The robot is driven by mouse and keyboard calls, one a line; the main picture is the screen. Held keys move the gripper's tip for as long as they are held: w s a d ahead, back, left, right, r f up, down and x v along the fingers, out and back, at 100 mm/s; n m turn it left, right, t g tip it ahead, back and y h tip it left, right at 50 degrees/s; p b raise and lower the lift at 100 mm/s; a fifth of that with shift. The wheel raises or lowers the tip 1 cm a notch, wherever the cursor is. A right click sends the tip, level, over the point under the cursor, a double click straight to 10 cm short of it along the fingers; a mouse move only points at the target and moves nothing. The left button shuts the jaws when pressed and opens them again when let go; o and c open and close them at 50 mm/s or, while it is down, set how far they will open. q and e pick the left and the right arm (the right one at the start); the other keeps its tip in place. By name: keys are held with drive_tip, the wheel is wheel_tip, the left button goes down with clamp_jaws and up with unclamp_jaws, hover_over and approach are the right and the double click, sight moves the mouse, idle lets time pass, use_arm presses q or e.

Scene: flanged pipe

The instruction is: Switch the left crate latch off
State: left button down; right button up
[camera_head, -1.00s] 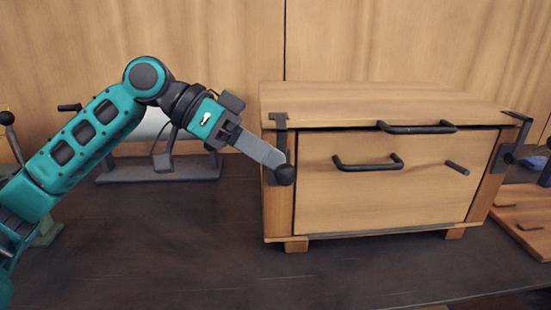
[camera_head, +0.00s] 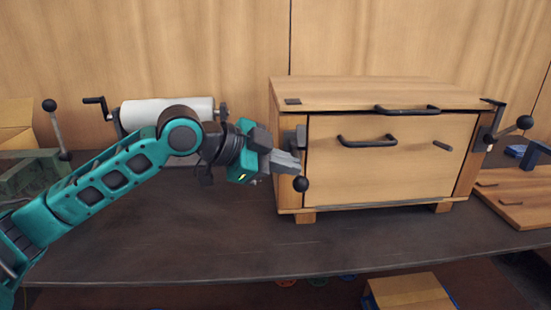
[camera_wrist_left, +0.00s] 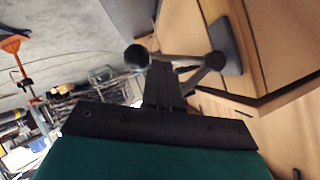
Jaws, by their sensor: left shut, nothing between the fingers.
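The wooden crate (camera_head: 390,180) stands on the dark table at the right in the head view. Its left latch has a dark plate on the front post (camera_head: 300,138) and a black ball knob (camera_head: 301,184) hanging low; the wrist view also shows the knob (camera_wrist_left: 137,56). A separate dark piece (camera_head: 293,101) sits on the lid above, with bare wood between it and the plate. My left gripper (camera_head: 295,163) is shut and empty, beside the latch just above the knob. In the wrist view its fingertips (camera_wrist_left: 165,75) lie close to the lever; contact is unclear.
The right latch (camera_head: 490,125) has its knob (camera_head: 524,122) sticking out to the right. Black handles (camera_head: 367,141) sit on the crate's lid and front. A white roll (camera_head: 165,110) stands behind my left arm. The table (camera_head: 200,240) in front is clear.

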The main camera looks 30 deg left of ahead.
use_arm(q)
drive_tip(key=shift+w+a+f+m+t+y+b, duration=0.1)
drive_tip(key=shift+w+f+m+t+y+b, duration=0.1)
drive_tip(key=shift+f+m+t+b, duration=0.3)
drive_tip(key=shift+w+a+f+m+t+y+b, duration=0.15)
drive_tip(key=shift+f+m+t+y+b, duration=0.1)
drive_tip(key=shift+f+m+t, duration=0.4)
use_arm(e)
drive_tip(key=shift+s+a+f, duration=0.1)
drive_tip(key=shift+a+f, duration=0.05)
drive_tip(key=shift+f, duration=0.45)
